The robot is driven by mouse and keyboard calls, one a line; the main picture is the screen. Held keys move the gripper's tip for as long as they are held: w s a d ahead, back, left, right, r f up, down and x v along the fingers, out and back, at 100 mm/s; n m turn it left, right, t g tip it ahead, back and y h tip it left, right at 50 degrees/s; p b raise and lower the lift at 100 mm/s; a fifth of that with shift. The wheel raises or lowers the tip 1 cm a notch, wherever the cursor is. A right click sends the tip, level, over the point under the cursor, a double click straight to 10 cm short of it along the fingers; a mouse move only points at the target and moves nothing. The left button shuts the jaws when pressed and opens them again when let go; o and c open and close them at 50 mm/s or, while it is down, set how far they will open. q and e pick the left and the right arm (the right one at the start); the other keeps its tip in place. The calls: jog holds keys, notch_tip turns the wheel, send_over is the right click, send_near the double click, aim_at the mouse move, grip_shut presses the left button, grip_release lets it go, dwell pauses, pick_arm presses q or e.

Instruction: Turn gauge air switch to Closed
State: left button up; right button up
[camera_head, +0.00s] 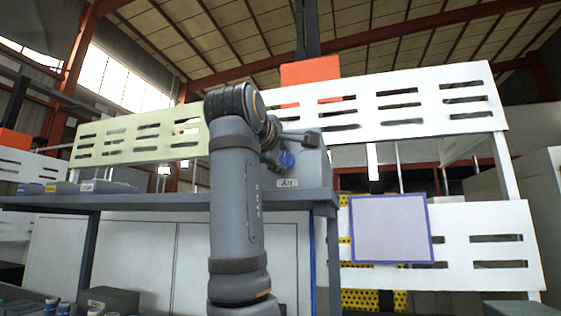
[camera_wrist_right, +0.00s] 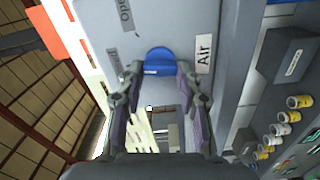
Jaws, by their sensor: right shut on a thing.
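The gauge air switch is a blue round knob (camera_wrist_right: 159,56) on the face of a grey box (camera_wrist_right: 100,25). In the wrist view an "Open" label (camera_wrist_right: 126,14) is at upper left, an "Air" label (camera_wrist_right: 206,50) is at right, and a smaller label at left is too small to read. My right gripper (camera_wrist_right: 160,74) has its fingers on both sides of the knob and is shut on it. In the head view the knob (camera_head: 287,160) shows just right of my right gripper (camera_head: 276,152), partly hidden by my arm. My left gripper is out of view.
The box stands at the right end of a grey shelf (camera_head: 150,202). Several small labelled boxes (camera_head: 90,187) lie on its left part. White slotted panels (camera_head: 410,100) stand behind, and a blue-edged pale panel (camera_head: 390,228) is at right. Several yellow-banded connectors (camera_wrist_right: 275,140) show at lower right.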

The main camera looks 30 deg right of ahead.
jog(key=shift+n+b, duration=0.3)
jog(key=shift+n, duration=0.8)
jog(key=o, duration=1.1)
jog(key=shift+o, duration=0.2)
jog(key=v, duration=1.2)
jog(key=shift+w+d+f, duration=0.1)
jog(key=shift+w, duration=0.05)
